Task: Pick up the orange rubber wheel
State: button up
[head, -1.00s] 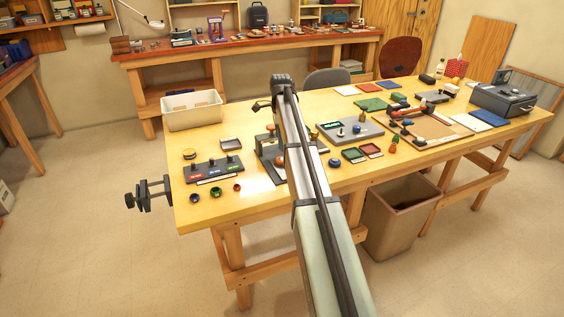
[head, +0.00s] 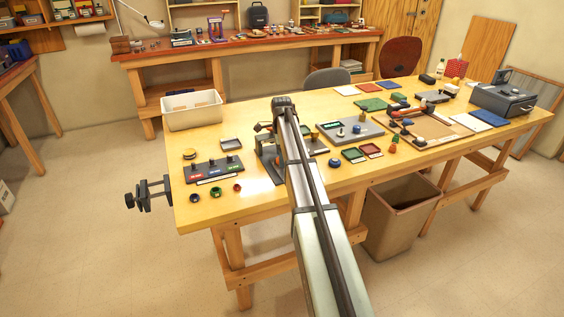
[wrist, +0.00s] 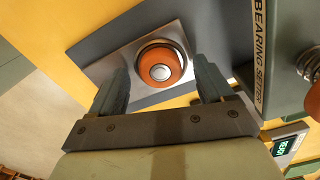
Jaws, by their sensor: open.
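The orange rubber wheel (wrist: 161,58) shows in the wrist view as an orange ring around a pale metal hub. It sits in a round recess or seat on a shiny metal plate (wrist: 118,70) on a dark grey base. My gripper (wrist: 161,68) is open, one finger to each side of the wheel in the picture. I cannot tell how far above it the tips are. The bearing setter (wrist: 262,50), a grey labelled device, stands just right of the right finger. In the head view my arm hides the wheel and most of that device.
Another orange part (wrist: 313,98) shows at the wrist view's right edge, near a device with a green display (wrist: 288,146). On the wooden table (head: 222,208), a dark block with pegs (head: 212,170) stands left of my arm and a grey tray device (head: 350,130) right.

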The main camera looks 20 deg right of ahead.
jog(key=c, duration=1.2)
notch_tip(320, 180, up, 9)
jog(key=shift+f, duration=0.1)
jog(key=shift+m, duration=0.5)
jog(key=w+d, duration=0.1)
jog(key=d, duration=0.3)
jog(key=w+d+f, duration=0.1)
jog(key=w+d, duration=0.1)
jog(key=d, duration=0.2)
jog(key=w+d, duration=0.1)
jog(key=d, duration=0.4)
jog(key=shift+w+f, duration=0.15)
jog(key=shift+f, duration=0.15)
jog(key=shift+w+n, duration=0.1)
jog(key=shift+n, duration=0.4)
